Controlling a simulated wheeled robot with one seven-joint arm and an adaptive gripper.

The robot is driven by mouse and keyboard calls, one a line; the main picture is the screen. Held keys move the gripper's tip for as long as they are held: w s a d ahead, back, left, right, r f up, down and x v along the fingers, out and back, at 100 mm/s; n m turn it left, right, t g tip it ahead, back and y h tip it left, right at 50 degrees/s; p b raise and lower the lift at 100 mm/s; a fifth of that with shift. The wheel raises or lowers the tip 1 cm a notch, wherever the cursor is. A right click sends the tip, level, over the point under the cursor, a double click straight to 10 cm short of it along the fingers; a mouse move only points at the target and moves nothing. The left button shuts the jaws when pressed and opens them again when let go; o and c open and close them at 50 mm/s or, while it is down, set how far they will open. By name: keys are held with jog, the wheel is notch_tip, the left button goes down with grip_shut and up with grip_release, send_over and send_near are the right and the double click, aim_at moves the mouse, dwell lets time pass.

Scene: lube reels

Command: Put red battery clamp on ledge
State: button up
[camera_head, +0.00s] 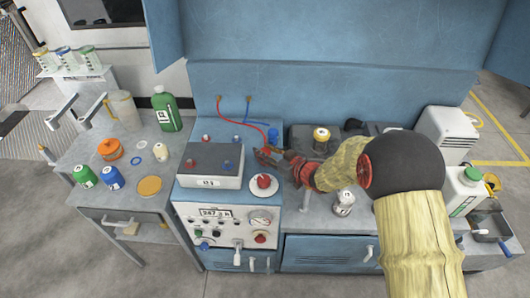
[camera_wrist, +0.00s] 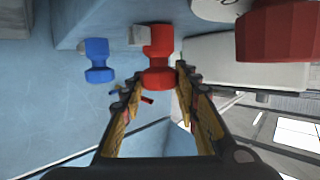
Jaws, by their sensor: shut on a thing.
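The red battery clamp (camera_wrist: 158,66) shows in the wrist view as a red block between my fingertips. My gripper (camera_wrist: 158,84) is shut on it. In the head view my gripper (camera_head: 270,157) is just right of the grey battery box (camera_head: 212,182), low over the blue cabinet top, and mostly hides the clamp. A red cable (camera_head: 250,124) runs from the blue back panel down to it. A blue clamp (camera_wrist: 98,60) is beside the red one, apart from it. I cannot tell for certain which surface is the ledge.
A red round object (camera_head: 264,181) sits on the cabinet top in front of my gripper. A green bottle (camera_head: 165,110) and other containers are on the left table.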

jog(key=shift+f, duration=0.1)
jog(key=o, duration=0.7)
jog(key=shift+f, duration=0.15)
jog(key=o, duration=0.4)
jog(key=shift+o, duration=0.5)
